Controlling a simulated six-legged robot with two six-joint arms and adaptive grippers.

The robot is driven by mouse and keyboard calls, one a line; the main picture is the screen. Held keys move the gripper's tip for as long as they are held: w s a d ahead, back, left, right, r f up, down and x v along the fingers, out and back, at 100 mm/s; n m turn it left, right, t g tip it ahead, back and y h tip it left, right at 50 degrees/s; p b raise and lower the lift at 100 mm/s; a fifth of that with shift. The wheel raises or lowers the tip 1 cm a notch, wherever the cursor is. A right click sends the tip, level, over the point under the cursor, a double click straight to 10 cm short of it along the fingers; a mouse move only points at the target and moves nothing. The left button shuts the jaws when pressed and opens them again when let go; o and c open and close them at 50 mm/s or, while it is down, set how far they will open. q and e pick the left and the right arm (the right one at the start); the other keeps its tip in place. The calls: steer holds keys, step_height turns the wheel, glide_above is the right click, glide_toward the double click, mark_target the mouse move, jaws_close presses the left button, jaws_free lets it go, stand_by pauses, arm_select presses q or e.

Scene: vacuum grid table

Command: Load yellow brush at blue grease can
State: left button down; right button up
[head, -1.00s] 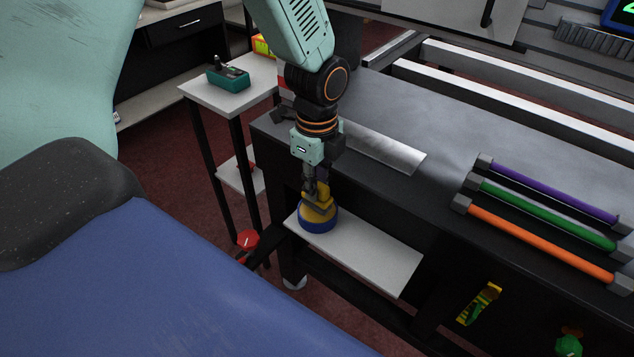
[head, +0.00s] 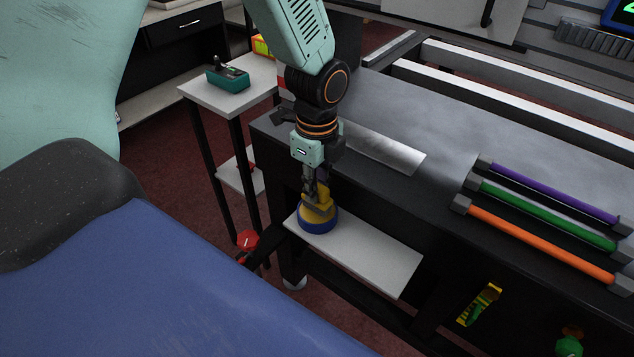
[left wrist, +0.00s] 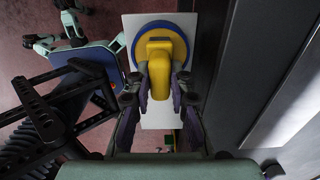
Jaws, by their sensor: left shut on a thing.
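The blue grease can (head: 318,224) stands on a small white shelf at the front of the dark table. It shows as a blue ring with a yellow inside in the left wrist view (left wrist: 160,28). The yellow brush (head: 317,205) is at the can's top, its lower end at or in the can's opening; the bristles are hidden. My left gripper (head: 316,188) is shut on the brush from above. In the left wrist view the fingers (left wrist: 160,86) lie on either side of the yellow brush (left wrist: 159,62). My right gripper is not in view.
The white shelf (head: 385,262) is bare to the right of the can. Purple, green and orange bars (head: 540,243) lie on the dark table at right. A side table (head: 215,97) with a teal box (head: 228,79) stands at left. A red knob (head: 247,239) is near the shelf.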

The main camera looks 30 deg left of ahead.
arm_select(q)
steer(key=shift+f, duration=0.3)
steer(key=shift+s+f+p, duration=0.1)
steer(key=shift+s+p, duration=0.1)
steer(key=shift+p, duration=0.2)
stand_by(2.5)
steer(key=shift+w+r+p, duration=0.15)
steer(key=shift+r+p, duration=0.7)
steer(key=shift+p, duration=0.15)
step_height(320, 180, up, 6)
steer(key=p, duration=0.6)
steer(key=shift+f, duration=0.2)
steer(key=shift+f, duration=0.1)
